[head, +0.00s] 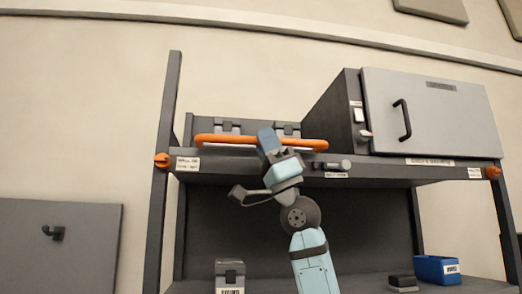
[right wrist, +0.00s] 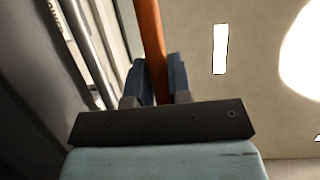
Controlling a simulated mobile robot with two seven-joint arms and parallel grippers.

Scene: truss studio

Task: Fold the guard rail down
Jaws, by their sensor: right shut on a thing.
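The guard rail is an orange bar (head: 220,139) running along the front of the upper shelf in the head view, lying close above the shelf edge. My right gripper (head: 268,140) is at the middle of the bar, its blue fingers closed around it. In the right wrist view the orange bar (right wrist: 150,38) passes between the two blue fingertips (right wrist: 158,80). The gripper and wrist hide part of the bar in the head view. My left gripper is not in view.
A grey cabinet (head: 435,115) with a black handle stands on the shelf (head: 400,172) at right. A small cylindrical latch (head: 335,165) sits on the shelf's front edge. A blue bin (head: 437,270) and a dark block (head: 402,283) are on the lower surface.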

